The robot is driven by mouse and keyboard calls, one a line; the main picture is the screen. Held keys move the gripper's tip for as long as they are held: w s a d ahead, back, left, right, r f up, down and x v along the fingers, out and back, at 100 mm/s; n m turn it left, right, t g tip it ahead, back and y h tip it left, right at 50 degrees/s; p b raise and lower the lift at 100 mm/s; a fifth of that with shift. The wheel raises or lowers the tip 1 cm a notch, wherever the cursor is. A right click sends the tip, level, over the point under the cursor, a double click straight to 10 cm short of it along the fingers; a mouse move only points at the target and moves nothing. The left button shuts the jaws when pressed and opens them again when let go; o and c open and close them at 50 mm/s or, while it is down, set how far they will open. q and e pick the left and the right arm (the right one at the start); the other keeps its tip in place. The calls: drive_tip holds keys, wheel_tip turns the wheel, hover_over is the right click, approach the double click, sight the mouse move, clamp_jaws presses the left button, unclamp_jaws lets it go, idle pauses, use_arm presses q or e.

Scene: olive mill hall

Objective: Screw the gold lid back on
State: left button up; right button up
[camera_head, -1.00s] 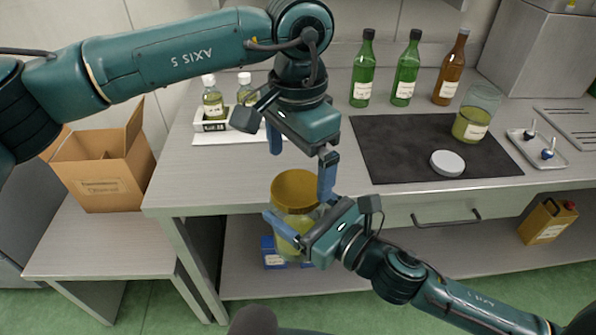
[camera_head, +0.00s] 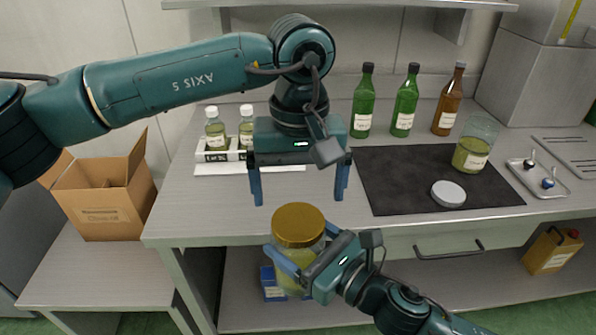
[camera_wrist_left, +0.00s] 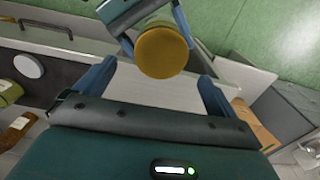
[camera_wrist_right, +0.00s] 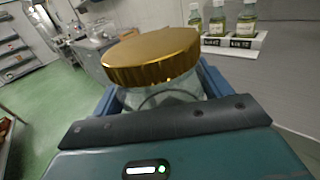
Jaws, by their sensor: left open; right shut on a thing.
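The gold lid (camera_head: 298,225) sits on the mouth of a glass jar (camera_head: 306,256) holding yellow-green contents, in front of the bench edge. In the right wrist view the lid (camera_wrist_right: 152,55) covers the jar's mouth; I cannot tell whether its thread is engaged. My right gripper (camera_head: 304,250) is shut on the jar body below the lid and holds it up. My left gripper (camera_head: 299,192) is open and empty, pointing down above the lid, one finger to each side. In the left wrist view the lid (camera_wrist_left: 161,52) lies beyond and between the spread fingers, apart from them.
A black mat (camera_head: 400,180) on the bench bears a pale round lid (camera_head: 448,193) and an open jar (camera_head: 471,155). Green bottles (camera_head: 363,105), a brown bottle (camera_head: 447,105) and small bottles in a white rack (camera_head: 202,157) stand behind. A cardboard box (camera_head: 105,210) is at left.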

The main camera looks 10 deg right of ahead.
use_arm(q)
drive_tip(key=n, duration=0.4)
drive_tip(key=shift+r, duration=0.2)
drive_tip(key=n, duration=0.4)
drive_tip(key=shift+r+n, duration=0.15)
drive_tip(key=shift+n, duration=0.25)
drive_tip(key=n, duration=0.4)
drive_tip(key=shift+r, duration=0.15)
drive_tip(key=n, duration=0.4)
drive_tip(key=shift+r, duration=0.1)
drive_tip(key=n, duration=0.4)
drive_tip(key=shift+r+n, duration=0.15)
drive_tip(key=shift+n, duration=0.25)
drive_tip(key=n, duration=0.4)
drive_tip(key=shift+r, duration=0.15)
drive_tip(key=n, duration=0.6)
drive_tip(key=shift+a+r, duration=0.1)
drive_tip(key=shift+r, duration=0.1)
drive_tip(key=n, duration=0.4)
drive_tip(key=shift+r, duration=0.15)
